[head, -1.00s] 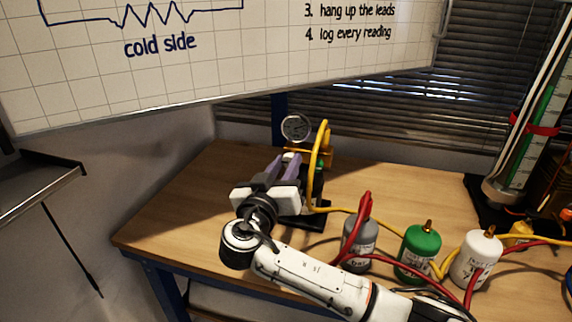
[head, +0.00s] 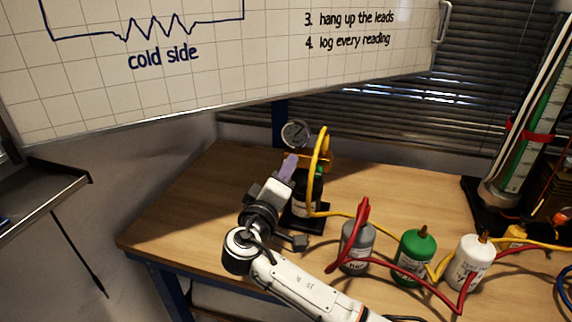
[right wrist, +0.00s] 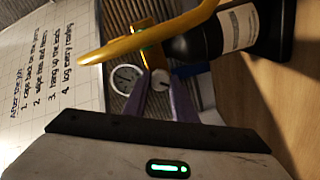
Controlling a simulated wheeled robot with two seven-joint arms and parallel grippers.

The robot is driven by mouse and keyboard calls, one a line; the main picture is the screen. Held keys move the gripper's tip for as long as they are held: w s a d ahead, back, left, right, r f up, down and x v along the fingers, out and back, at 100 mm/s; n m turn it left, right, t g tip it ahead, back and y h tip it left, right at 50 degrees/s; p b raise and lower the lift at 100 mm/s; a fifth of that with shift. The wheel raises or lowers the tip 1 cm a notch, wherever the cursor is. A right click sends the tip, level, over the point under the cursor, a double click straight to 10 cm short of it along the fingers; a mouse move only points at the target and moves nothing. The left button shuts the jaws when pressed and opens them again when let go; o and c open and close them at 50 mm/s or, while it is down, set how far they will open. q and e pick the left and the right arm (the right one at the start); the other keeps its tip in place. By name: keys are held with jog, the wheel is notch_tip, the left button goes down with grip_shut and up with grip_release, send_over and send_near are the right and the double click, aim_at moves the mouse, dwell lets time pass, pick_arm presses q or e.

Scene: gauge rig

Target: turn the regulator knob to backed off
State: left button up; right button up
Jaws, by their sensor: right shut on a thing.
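My right gripper (head: 291,161) reaches over the bench to the regulator, seen nearly edge-on in the head view. In the right wrist view its two purple fingers (right wrist: 160,84) are shut on the small round regulator knob (right wrist: 160,77), one finger on each side. The knob is hidden behind the fingers in the head view. The brass regulator body (head: 321,158) sits on top of a dark bottle (head: 307,194). A round white-faced gauge (head: 295,133) stands beside it and also shows in the right wrist view (right wrist: 125,79). My left gripper is not in view.
A yellow hose (head: 318,165) loops close beside the regulator. Grey (head: 357,243), green (head: 414,254) and white (head: 472,262) bottles with red and yellow hoses stand to the right. A whiteboard (head: 220,70) hangs above. The bench (head: 190,205) is clear at left.

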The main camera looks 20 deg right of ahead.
jog(key=shift+f+n+p, duration=0.2)
jog(key=shift+n+p, duration=1.65)
jog(key=shift+n, duration=11.15)
jog(key=o, duration=1)
jog(key=shift+o, duration=0.2)
jog(key=shift+s, duration=0.1)
jog(key=v, duration=1)
jog(key=shift+b, duration=0.35)
jog(key=shift+s, duration=0.1)
